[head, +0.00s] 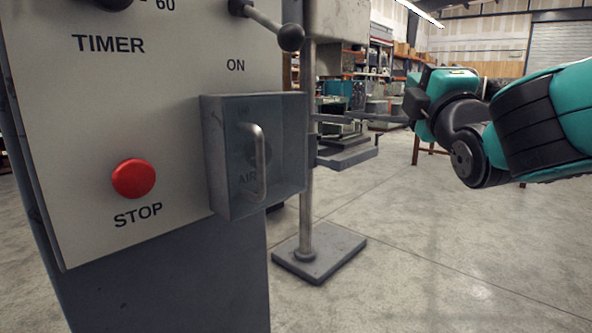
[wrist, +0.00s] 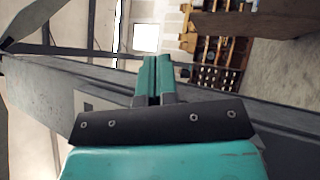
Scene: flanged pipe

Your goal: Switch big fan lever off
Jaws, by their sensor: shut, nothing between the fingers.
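A lever with a dark ball knob (head: 290,37) sticks out from the top right of the grey control panel (head: 75,120). Its rod slopes down and to the right, above the word ON. No fan label shows, so I cannot tell for sure that this is the big fan lever. My gripper (wrist: 153,75) is shut and empty in the wrist view, its two teal fingers together. In the head view my teal and black arm reaches in from the right, its end well to the right of the knob and lower. The fingertips are hard to make out there.
A clear box cover (head: 222,165) with a metal handle (head: 262,160) juts from the panel below ON. A red STOP button (head: 134,179) is at its left. A metal post on a square base (head: 320,256) stands behind.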

